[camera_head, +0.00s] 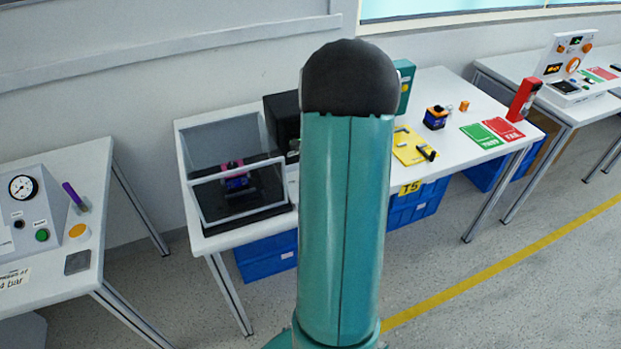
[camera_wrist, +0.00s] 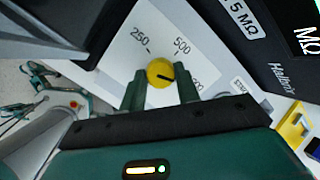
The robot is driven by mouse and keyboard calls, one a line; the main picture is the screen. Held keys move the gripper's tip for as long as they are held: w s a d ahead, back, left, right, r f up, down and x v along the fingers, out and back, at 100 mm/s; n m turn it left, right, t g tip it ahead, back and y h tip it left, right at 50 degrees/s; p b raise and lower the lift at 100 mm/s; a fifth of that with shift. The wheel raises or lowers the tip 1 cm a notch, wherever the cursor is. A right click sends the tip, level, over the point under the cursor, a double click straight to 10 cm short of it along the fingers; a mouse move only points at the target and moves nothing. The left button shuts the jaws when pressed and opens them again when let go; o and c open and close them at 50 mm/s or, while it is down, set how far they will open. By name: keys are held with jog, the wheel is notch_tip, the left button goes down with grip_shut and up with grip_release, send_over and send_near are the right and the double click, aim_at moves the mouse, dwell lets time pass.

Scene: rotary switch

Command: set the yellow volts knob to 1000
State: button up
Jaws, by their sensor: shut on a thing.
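The yellow volts knob (camera_wrist: 158,69) sits on a white dial face (camera_wrist: 130,65) in the wrist view. Its dark pointer line points right and slightly down, past the printed 500 and toward a lower-right label. That label is partly hidden by a finger; only zeros show. The label 250 is at upper left. My gripper (camera_wrist: 160,78) has one finger on each side of the knob and is shut on it. In the head view my arm hides the knob and gripper; part of a black case (camera_head: 281,112) shows beside the arm.
A clear-walled box (camera_head: 222,150) stands left of my arm on the white table (camera_head: 450,85). Blue crates (camera_head: 268,257) are underneath.

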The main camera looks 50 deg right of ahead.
dwell(0.3)
jog(key=o, duration=1)
jog(key=shift+c, duration=0.2)
jog(key=shift+r, duration=0.1)
jog(key=v, duration=1.3)
jog(key=shift+s+r, duration=0.2)
jog(key=shift+r, duration=0.05)
